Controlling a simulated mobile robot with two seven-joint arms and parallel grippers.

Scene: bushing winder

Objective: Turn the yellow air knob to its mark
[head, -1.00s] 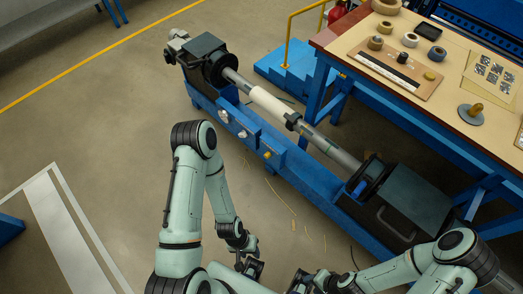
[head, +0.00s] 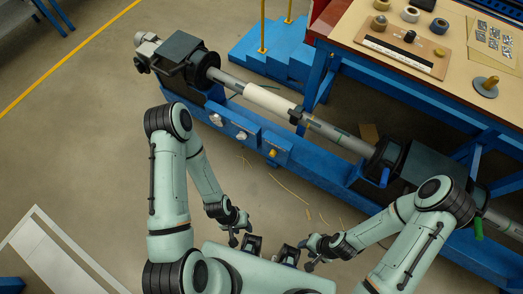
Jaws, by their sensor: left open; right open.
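The yellow air knob (head: 273,153) is small and sits on the front face of the blue winder bed (head: 320,175), right of two pale round fittings. Its mark is too small to make out. My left gripper (head: 241,234) is open and empty, in front of the bed and below the knob in the picture, well apart from it. My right gripper (head: 308,256) is open and empty, further right and lower, also apart from the winder.
A shaft with a white sleeve (head: 268,100) runs above the bed. A blue handle (head: 384,177) and a green handle (head: 478,229) stand at the right. A workbench (head: 390,55) and blue steps (head: 275,50) are behind.

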